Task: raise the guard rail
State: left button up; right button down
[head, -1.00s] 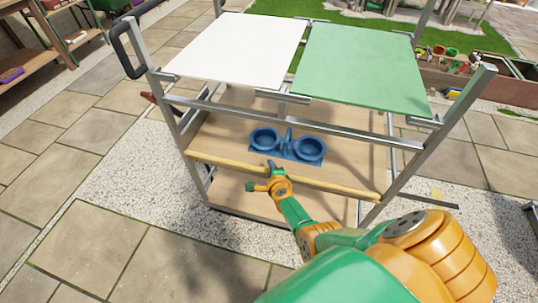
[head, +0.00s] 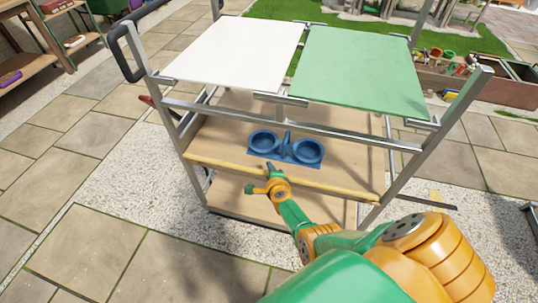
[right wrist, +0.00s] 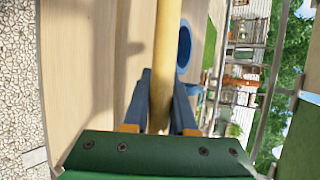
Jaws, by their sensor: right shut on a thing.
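The guard rail (head: 226,167) is a pale yellow wooden bar along the front edge of the cart's middle shelf. It looks low, near the level of the shelf board. My right gripper (head: 271,172) is at the rail near its middle, reaching in from the front. In the right wrist view the rail (right wrist: 167,45) passes between the two dark fingers (right wrist: 162,92), which are shut on it. My left gripper is not in view.
A blue twin-cup holder (head: 286,147) stands on the middle shelf behind the rail. A white panel (head: 235,50) and a green panel (head: 360,72) form the cart's top above. Metal posts (head: 445,125) flank the rail. Paving and gravel lie in front.

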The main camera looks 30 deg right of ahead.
jog(key=shift+s+f, duration=0.1)
jog(key=shift+f, duration=0.05)
jog(key=c, duration=0.9)
grip_release()
jog(key=shift+d, duration=0.1)
jog(key=shift+o, duration=0.8)
jog(key=shift+d+f, duration=0.1)
jog(key=shift+f, duration=0.05)
jog(key=s+r+p, duration=0.1)
jog(key=p, duration=0.1)
jog(key=s+a+r+p, duration=0.1)
jog(key=r+p, duration=0.1)
jog(key=shift+s+r, duration=0.2)
jog(key=shift+s, duration=0.15)
jog(key=p+v, duration=0.3)
jog(key=shift+s+r, duration=0.25)
jog(key=shift+r, duration=0.1)
